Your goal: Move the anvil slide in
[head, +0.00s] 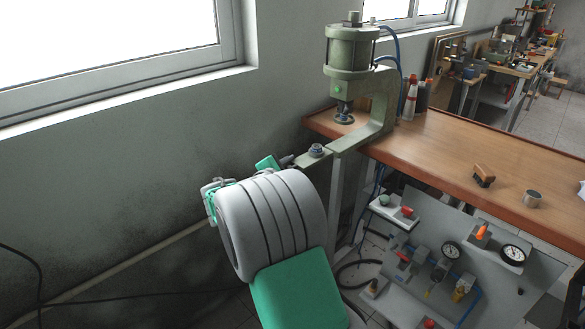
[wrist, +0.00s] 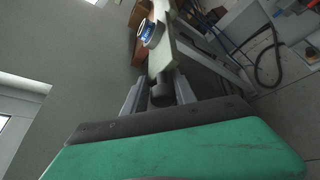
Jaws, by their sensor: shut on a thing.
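The anvil slide (head: 312,160) is a narrow pale bar sticking out from the lower arm of a green pneumatic press (head: 352,52). A small round metal anvil (head: 316,150) sits on it, left of the press ram (head: 344,114) and clear of it. In the wrist view the slide (wrist: 161,55) runs away from me with the anvil (wrist: 151,32) on top. My gripper (wrist: 160,92) is shut on a dark round knob (wrist: 162,94) at the slide's near end. In the head view my arm hides most of the gripper.
The press stands at the left end of a wooden bench (head: 450,150). Bottles (head: 411,98), a brown-handled stamp (head: 484,175) and a metal cylinder (head: 532,198) stand on the bench. A grey panel with gauges (head: 440,262) is below. A wall and window are on the left.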

